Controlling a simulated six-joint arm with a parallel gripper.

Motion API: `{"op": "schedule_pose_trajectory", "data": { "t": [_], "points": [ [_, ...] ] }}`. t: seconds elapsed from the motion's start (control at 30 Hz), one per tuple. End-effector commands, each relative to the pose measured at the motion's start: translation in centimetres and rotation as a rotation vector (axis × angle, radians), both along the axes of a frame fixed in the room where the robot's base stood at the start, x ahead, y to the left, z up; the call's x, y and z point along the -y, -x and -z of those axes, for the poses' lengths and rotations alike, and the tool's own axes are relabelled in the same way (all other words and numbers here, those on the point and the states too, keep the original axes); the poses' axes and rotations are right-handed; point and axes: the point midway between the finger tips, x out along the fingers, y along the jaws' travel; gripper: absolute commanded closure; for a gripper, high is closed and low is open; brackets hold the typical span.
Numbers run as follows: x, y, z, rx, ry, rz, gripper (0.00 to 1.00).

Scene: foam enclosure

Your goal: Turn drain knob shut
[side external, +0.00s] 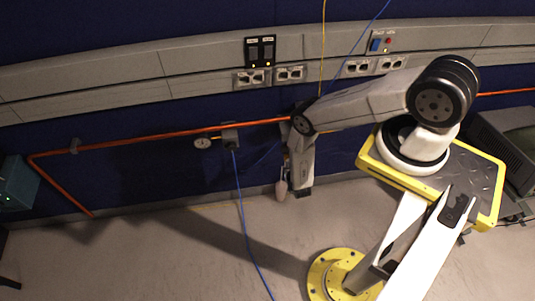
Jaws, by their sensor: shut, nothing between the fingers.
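My arm reaches left from the yellow-edged platform and bends down at its elbow in front of the blue wall. My gripper (282,187) is small in the side external view, low beside the forearm's end and in front of the wall. It is shut and I see nothing held in it. A grey valve block (230,138) with a round pale gauge (203,143) sits on the orange pipe (150,139), left of my gripper and apart from it. I cannot make out the drain knob; my forearm may hide it.
A blue hose (242,205) hangs from the valve block to the grey floor (150,255). A yellow cable (322,45) and another blue cable come down the wall. A teal box (17,184) stands far left. The floor at left is mostly clear.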

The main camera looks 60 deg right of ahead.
Motion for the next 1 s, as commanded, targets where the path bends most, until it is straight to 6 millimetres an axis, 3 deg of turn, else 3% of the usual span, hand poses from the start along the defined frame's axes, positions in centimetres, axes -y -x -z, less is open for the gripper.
{"op": "schedule_pose_trajectory", "data": {
  "t": [1.0],
  "points": [
    [0.07, 0.09, 0.54, 0.0, -0.001, 0.0, 1.0]
  ]
}}
